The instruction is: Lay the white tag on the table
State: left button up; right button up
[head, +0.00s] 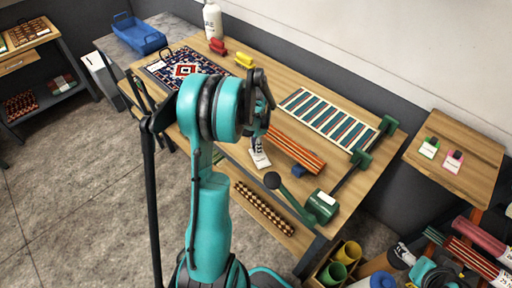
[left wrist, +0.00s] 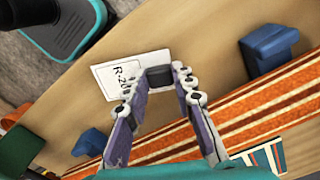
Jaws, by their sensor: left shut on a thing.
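The white tag (head: 260,158) is under my left gripper (head: 256,139) in the head view, near the front edge of the wooden table (head: 350,190). In the left wrist view the tag (left wrist: 118,76) shows printed letters and a dark block (left wrist: 158,76) at one end. My left gripper (left wrist: 157,82) is shut on this dark end of the tag. The tag is over bare wood beside an orange striped rug (left wrist: 235,110). I cannot tell whether it touches the table. My arm hides part of the table in the head view. My right gripper is not in view.
A striped rug (head: 328,117) and a patterned rug (head: 180,70) lie farther back. A side table (head: 475,145) stands at right.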

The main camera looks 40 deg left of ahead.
pick_arm(q)
jog(key=shift+f, duration=0.4)
jog(key=shift+r, duration=0.1)
jog(key=o, duration=0.4)
jog(key=shift+f, duration=0.2)
jog(key=o, duration=0.4)
jog(key=shift+r, duration=0.2)
